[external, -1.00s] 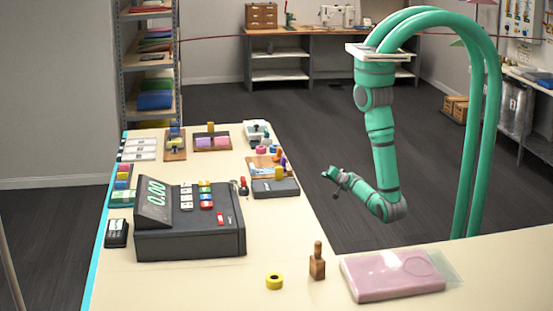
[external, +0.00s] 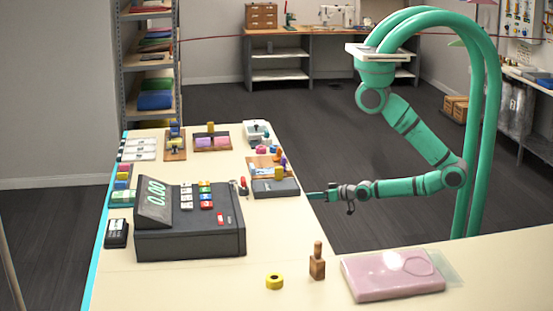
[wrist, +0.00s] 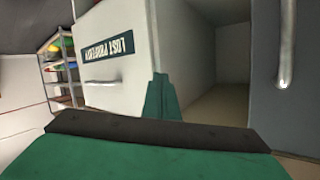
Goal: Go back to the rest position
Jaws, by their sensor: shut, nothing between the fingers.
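My arm hangs from the green arched stand at the right in the external view. Its forearm lies nearly level and points left. My gripper (external: 310,195) is at the right edge of the counter (external: 255,225), in line with the dark box behind the till. Its fingers look closed, with nothing held. In the wrist view the green fingers (wrist: 161,96) stand together in front of an open, empty-looking compartment (wrist: 215,70). Whether the fingertips touch the counter edge cannot be told.
A black till (external: 190,230), a wooden-handled stamp (external: 317,265), yellow tape (external: 275,282) and a pink package (external: 390,276) are on the counter. The wrist view shows a white panel labelled lost property (wrist: 110,70) and a grey door with a handle (wrist: 285,60).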

